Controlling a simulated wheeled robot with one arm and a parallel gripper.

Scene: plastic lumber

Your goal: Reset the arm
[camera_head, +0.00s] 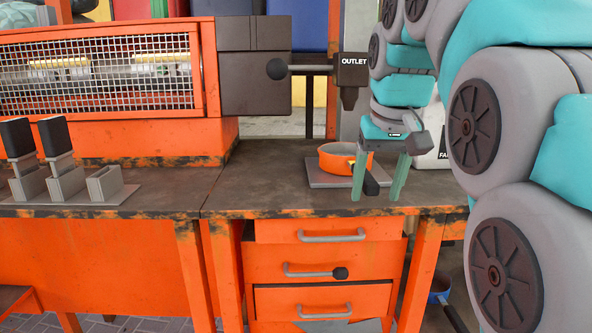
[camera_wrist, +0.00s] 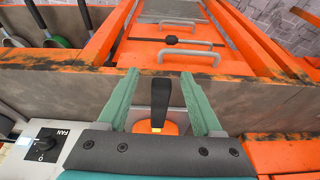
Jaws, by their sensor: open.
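My gripper (camera_head: 378,190) points down over the workbench top, with its two green fingers spread apart and nothing held between them. In the wrist view my gripper (camera_wrist: 168,115) shows its fingers on either side of the black handle (camera_wrist: 160,100) of an orange pan. The orange pan (camera_head: 338,157) sits on a grey plate (camera_head: 322,178) under the outlet (camera_head: 352,75). From these views I cannot tell how high the fingers are above the handle. My teal and grey arm fills the right side of the head view.
An orange machine with a mesh window (camera_head: 110,62) stands at the left. A grey holder (camera_head: 65,188) with black-handled tools is on the left bench. Orange drawers (camera_head: 318,262) are below the bench edge. A white box with a fan knob (camera_wrist: 45,145) stands beside my gripper.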

